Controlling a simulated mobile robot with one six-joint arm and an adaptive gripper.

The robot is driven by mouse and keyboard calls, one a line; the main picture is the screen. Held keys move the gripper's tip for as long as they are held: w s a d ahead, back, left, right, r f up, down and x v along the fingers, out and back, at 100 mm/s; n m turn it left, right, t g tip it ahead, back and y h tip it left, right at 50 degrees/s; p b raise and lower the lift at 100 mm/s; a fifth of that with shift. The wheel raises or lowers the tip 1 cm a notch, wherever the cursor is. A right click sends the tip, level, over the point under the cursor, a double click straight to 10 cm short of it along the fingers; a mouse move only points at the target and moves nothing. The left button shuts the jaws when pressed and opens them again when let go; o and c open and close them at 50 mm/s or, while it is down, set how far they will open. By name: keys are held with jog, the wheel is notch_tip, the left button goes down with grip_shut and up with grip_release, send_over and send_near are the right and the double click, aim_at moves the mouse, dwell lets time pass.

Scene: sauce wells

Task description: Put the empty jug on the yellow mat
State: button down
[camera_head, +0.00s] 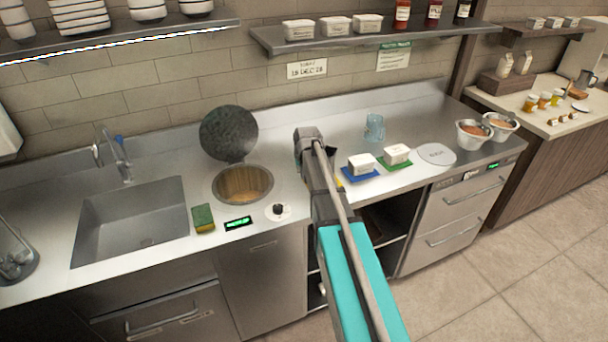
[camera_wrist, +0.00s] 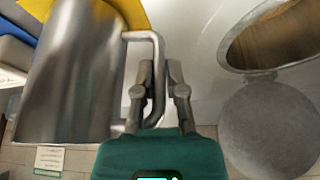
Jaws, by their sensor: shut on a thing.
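The steel jug (camera_wrist: 70,85) fills the left of the wrist view. My gripper (camera_wrist: 160,78) is shut on its handle, which runs between the two fingers. The yellow mat (camera_wrist: 137,14) shows beside and behind the jug at the top of the wrist view. I cannot tell whether the jug touches the mat or hangs above it, and its inside does not show. In the head view my arm hides the jug, and only a thin sliver of the yellow mat (camera_head: 341,184) shows beside the arm.
A blue mat (camera_head: 360,175) and a green mat (camera_head: 394,164) right of my arm each carry a white tub. A glass jug (camera_head: 374,127) stands behind them. Left of my arm is a round well (camera_head: 243,186) with its dark lid (camera_head: 229,133) raised. A sink (camera_head: 130,220) lies further left.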

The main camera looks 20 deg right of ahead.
jog(key=shift+f, duration=0.35)
jog(key=shift+f+b, duration=0.15)
jog(key=shift+b, duration=0.15)
jog(key=c, duration=0.7)
grip_release()
jog(key=shift+r, duration=0.2)
jog(key=p+v, duration=1.1)
jog(key=v, duration=0.1)
jog(key=shift+a, duration=0.1)
dwell(0.4)
